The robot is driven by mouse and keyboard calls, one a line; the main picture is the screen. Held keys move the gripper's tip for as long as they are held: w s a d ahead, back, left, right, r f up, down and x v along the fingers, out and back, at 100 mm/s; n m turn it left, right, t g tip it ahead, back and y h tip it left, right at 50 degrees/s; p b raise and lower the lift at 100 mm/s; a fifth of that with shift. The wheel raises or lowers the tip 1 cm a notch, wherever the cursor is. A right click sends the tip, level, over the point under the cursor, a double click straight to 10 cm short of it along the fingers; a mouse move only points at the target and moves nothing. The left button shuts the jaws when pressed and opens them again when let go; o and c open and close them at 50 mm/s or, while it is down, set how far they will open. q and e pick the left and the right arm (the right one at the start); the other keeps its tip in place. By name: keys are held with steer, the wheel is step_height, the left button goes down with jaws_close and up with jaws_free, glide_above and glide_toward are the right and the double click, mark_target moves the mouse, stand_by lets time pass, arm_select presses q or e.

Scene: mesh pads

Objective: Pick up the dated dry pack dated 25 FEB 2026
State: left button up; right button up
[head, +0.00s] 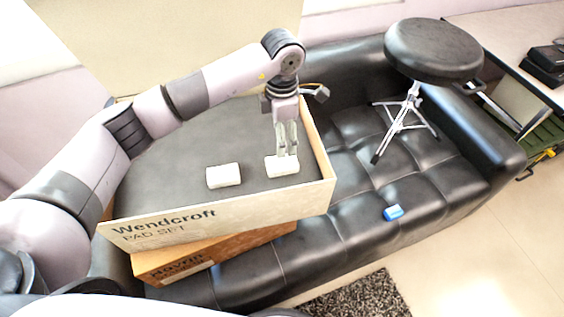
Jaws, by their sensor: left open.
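Two small white packs lie on the dark floor of the open box marked "Wendcroft PAD SET" (165,232). One is the left white pack (223,176); the other is the right white pack (283,167). Any dates on them are too small to read. My left gripper (287,150) points down over the right pack, its fingers at the pack's upper edge. The gripper is open; I cannot tell whether the fingers touch the pack. My right gripper is not in view.
The box rests on an orange-brown carton (215,256) on a black tufted sofa (350,215). A small blue item (393,212) lies on the seat. A round black stool (433,50) with metal legs stands on the sofa at right. Box walls surround the packs.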

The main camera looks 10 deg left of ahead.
mark_target(282, 162)
arm_select(q)
step_height(282, 162, down, 11)
steer(key=shift+s+r+p, duration=0.1)
steer(key=shift+p, duration=0.6)
steer(key=shift+c, duration=0.2)
steer(key=c, duration=1.2)
